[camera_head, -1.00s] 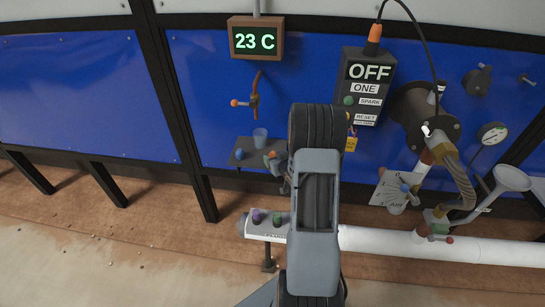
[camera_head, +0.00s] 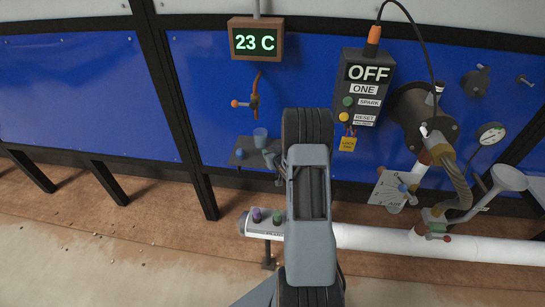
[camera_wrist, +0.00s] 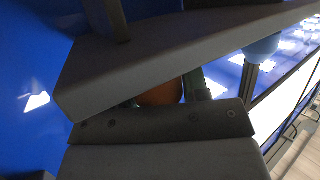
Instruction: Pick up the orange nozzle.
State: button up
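The orange nozzle (camera_wrist: 161,94) shows only in part in the wrist view, as a rounded orange-brown patch in the gap between the grey parts of my gripper. A dark greenish finger part stands at each side of it, very close. I cannot tell whether they press on it. In the head view my gripper (camera_head: 272,158) is at the right end of the small dark shelf (camera_head: 240,163), partly behind my arm. The nozzle is hidden there.
A tap (camera_head: 252,100) is above. The control box (camera_head: 364,88) and a pipe flange (camera_head: 424,118) are to the right. A white pipe (camera_head: 400,243) runs below.

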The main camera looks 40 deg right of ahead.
jog(key=c, duration=0.5)
jog(key=shift+r, duration=0.1)
